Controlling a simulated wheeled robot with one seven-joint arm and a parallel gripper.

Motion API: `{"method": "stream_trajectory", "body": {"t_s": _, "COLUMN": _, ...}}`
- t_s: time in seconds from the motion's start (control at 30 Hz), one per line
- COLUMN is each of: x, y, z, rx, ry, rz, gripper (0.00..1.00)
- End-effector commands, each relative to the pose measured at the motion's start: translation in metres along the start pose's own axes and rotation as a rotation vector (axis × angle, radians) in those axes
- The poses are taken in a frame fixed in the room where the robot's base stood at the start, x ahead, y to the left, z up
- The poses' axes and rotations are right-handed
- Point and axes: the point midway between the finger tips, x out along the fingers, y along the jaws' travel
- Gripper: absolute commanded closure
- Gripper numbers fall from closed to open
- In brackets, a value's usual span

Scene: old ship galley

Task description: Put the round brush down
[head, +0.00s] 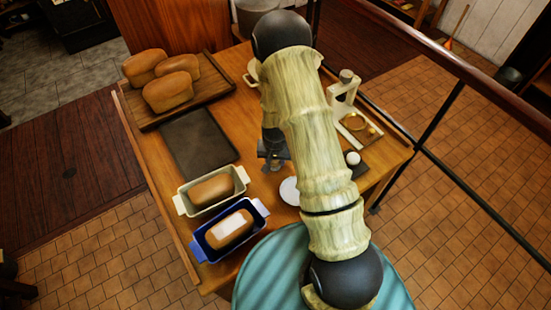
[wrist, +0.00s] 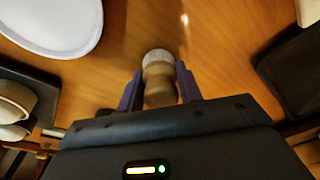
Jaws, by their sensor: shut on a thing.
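The round brush (wrist: 159,75) has a pale wooden handle and a whitish round head. In the wrist view my gripper (wrist: 160,88) is shut on its handle, one purple finger on each side, with the head beyond the fingertips. Wood tabletop shows around the brush; I cannot tell whether it touches the table. In the head view my gripper (head: 273,152) is over the middle of the wooden table (head: 255,205), partly hidden by my arm, and the brush cannot be made out there.
A white dish (head: 290,190) is close by, also in the wrist view (wrist: 50,18). A dark flat tray (head: 198,143) lies left, near a wooden board (head: 143,118) with loaves. Cream (head: 186,202) and blue (head: 205,249) loaf pans stand in front. A cream stand (head: 345,100) is right.

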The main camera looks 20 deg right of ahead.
Motion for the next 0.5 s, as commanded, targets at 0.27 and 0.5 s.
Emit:
{"method": "stream_trajectory", "body": {"t_s": 0.27, "x": 0.0013, "y": 0.0, "z": 0.0, "rx": 0.0, "ry": 0.001, "rz": 0.0, "gripper": 0.89}}
{"method": "stream_trajectory", "body": {"t_s": 0.5, "x": 0.0034, "y": 0.0002, "z": 0.0003, "rx": 0.0, "ry": 0.001, "rz": 0.0, "gripper": 0.43}}
